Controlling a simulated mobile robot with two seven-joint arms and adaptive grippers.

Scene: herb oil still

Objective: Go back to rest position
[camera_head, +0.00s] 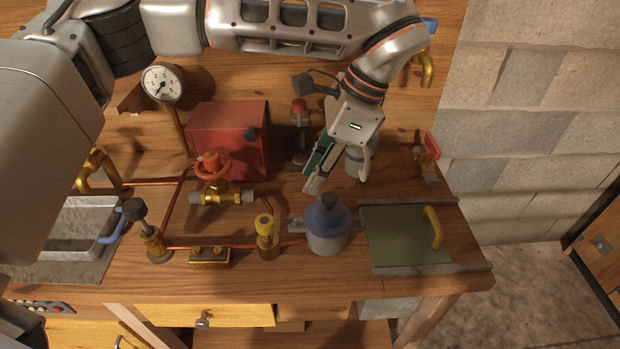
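My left arm reaches in from the left along the top and bends down over the workbench. My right gripper is not in view.
The wooden bench (330,285) is crowded with a red box (230,135), a red-wheeled brass valve (213,180), copper pipes and a gauge (162,83). A green panel (400,240) with a yellow handle lies right. A sink (75,230) is left. A block wall (530,120) stands right.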

